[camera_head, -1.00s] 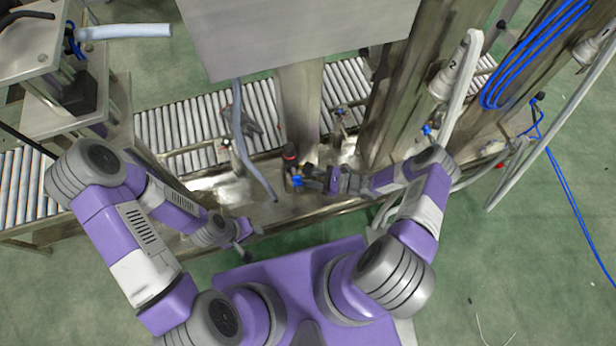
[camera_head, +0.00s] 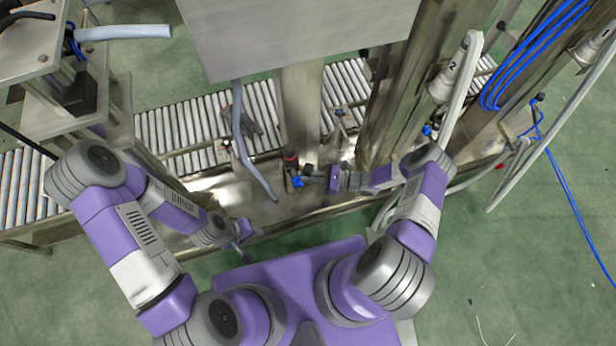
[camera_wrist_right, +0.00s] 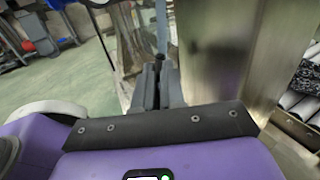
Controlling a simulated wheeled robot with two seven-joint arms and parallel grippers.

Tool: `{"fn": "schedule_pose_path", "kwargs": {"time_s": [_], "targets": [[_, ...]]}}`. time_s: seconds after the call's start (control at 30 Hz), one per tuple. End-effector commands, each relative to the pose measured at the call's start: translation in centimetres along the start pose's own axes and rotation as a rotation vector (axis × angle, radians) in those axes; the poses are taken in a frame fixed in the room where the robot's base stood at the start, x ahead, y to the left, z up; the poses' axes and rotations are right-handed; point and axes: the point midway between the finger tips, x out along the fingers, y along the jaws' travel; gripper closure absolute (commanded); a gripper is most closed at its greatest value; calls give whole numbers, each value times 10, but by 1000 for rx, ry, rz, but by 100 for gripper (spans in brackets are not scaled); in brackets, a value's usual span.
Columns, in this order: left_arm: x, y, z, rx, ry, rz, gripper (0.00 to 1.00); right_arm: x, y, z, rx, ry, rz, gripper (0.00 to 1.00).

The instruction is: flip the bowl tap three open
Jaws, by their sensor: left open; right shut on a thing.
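A small tap with a blue handle (camera_head: 297,182) stands in the metal trough at the middle of the head view, just below a dark upright fitting with a red band (camera_head: 290,158). I see no number on it. My right gripper (camera_head: 309,175) reaches in from the right and is shut at the blue handle; its fingers partly hide the contact. My left gripper (camera_head: 243,250) is open and empty, low at the trough's front edge, apart from the tap.
The metal trough (camera_head: 235,193) runs across the middle, with a roller conveyor (camera_head: 180,125) behind it. A grey hose (camera_head: 250,160) hangs left of the tap. Steel columns (camera_head: 302,105) and a large panel (camera_head: 300,35) stand behind. Green floor lies to the right.

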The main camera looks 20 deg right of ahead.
Motion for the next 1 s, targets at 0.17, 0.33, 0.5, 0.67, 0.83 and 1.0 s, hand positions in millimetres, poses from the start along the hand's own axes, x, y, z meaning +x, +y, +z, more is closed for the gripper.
{"fn": "schedule_pose_path", "kwargs": {"time_s": [0.17, 0.33, 0.5, 0.67, 0.83, 1.0], "targets": [[0, 0, 0, 0, 0, 0, 57, 1, -7, 0, -5, 2, 116, 100], [0, 0, 0, 0, 0, 0, 57, 2, -13, -1, -3, 2, 230, 100], [0, 0, 0, 0, 0, 0, 57, 3, -18, -1, -3, 2, 322, 100], [0, 0, 0, 0, 0, 0, 57, 4, -21, -1, -1, 2, 387, 100], [0, 0, 0, 0, 0, 0, 57, 4, -23, -1, -1, 3, 429, 100], [0, 0, 0, 0, 0, 0, 57, 5, -24, -1, 1, 2, 447, 100]]}}
